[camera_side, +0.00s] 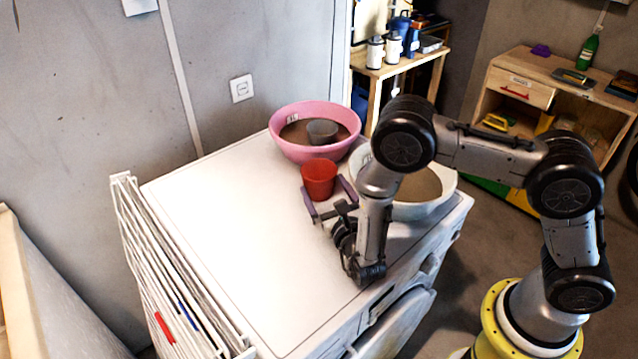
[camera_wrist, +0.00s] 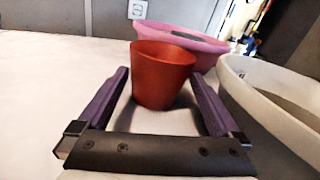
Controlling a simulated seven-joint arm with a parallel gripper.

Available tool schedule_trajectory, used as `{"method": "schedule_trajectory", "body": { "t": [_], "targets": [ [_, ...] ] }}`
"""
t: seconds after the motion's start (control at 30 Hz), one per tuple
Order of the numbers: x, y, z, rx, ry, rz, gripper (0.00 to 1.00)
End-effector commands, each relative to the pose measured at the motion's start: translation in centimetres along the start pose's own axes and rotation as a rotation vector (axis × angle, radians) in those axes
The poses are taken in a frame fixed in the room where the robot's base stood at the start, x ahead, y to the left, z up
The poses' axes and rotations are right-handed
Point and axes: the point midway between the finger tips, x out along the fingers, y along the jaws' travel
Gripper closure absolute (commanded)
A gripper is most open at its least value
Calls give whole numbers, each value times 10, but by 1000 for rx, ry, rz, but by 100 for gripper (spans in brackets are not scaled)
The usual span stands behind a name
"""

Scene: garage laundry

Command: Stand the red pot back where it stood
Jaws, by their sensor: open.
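The red pot (camera_side: 319,179) stands upright on the white top of the machine, just in front of the pink basin. My gripper (camera_side: 330,200) is open, its two purple fingers reaching along either side of the pot. In the wrist view the red pot (camera_wrist: 162,75) sits between and slightly beyond the fingertips of my gripper (camera_wrist: 160,85), with gaps visible on both sides. I cannot tell whether the pot touches the pink basin behind it.
The pink basin (camera_side: 282,143) holds a dark grey pot (camera_side: 322,131). A white basin (camera_side: 440,201) stands to the right, partly behind my arm. The left part of the white machine top (camera_side: 225,230) is clear. A white drying rack (camera_side: 160,265) hangs along its left edge.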

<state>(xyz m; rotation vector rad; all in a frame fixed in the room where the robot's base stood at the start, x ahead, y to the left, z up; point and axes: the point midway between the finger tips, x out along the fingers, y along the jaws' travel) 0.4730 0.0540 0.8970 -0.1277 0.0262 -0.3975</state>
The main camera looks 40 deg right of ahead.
Motion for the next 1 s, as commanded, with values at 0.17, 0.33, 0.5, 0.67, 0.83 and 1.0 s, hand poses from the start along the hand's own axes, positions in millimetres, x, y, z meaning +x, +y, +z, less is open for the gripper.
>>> {"method": "schedule_trajectory", "body": {
  "t": [0.17, 0.33, 0.5, 0.67, 0.83, 1.0],
  "targets": [
    [27, -1, 0, 1, 0, -4, 0],
    [37, -1, 0, 0, -1, -1, 0],
    [38, 0, 0, 0, 0, 0, 0],
    [37, 0, 0, 0, 0, 0, 22],
    [37, 0, 0, 0, 0, 0, 52],
    [37, 0, 0, 0, -1, -1, 69]
  ]
}}
